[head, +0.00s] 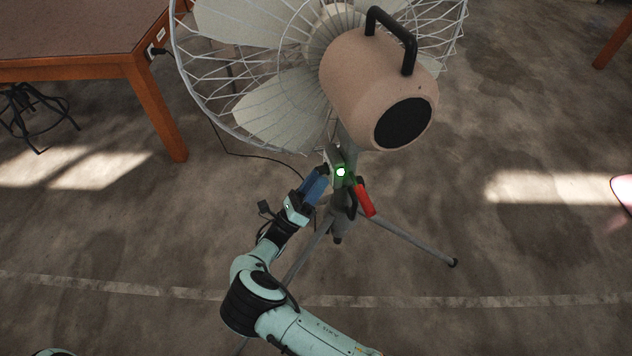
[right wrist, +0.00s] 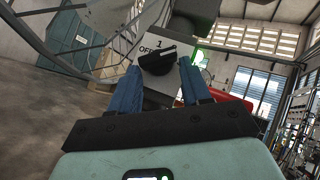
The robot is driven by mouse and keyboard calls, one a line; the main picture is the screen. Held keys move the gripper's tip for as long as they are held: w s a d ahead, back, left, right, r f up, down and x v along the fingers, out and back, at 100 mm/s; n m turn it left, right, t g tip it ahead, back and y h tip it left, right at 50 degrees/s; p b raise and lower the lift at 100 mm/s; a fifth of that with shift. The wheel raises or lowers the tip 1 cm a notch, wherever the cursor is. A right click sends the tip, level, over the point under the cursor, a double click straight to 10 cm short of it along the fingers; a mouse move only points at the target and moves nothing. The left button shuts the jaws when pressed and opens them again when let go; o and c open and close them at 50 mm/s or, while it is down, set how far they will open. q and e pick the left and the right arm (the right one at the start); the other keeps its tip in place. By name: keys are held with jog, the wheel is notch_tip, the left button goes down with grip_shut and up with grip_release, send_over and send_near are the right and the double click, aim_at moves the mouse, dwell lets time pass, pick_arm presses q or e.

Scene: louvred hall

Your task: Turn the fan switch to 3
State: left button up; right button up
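The fan (head: 375,85) stands on a tripod, with its beige motor housing toward me. Its switch is a black knob (right wrist: 157,60) on a pale plate (right wrist: 182,42) marked "1" and "OFF"; no "3" is readable. The knob's raised bar lies slanted, and I cannot tell which end points to a setting. My right gripper (right wrist: 159,72) has its blue fingers apart, one on each side of the knob. Contact with the knob is not clear. In the head view this gripper (head: 325,172) is at the stand below the housing and hides the knob. My left gripper is out of view.
A green light (head: 340,172) glows beside the switch, and a red part (head: 364,198) sits right of it. Tripod legs (head: 410,237) spread over the floor. A brown table (head: 85,45) stands at upper left, with a cable running from it. Floor to the right is clear.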

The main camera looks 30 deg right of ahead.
jog(key=shift+o, duration=1.2)
jog(key=shift+w+a+r, duration=0.1)
jog(key=shift+w+r, duration=0.1)
jog(key=shift+r, duration=0.5)
jog(key=s+b+v, duration=0.1)
jog(key=b+v, duration=0.4)
jog(key=v, duration=1.1)
jog(key=shift+s+d+f, duration=0.25)
jog(key=shift+s+f, duration=0.15)
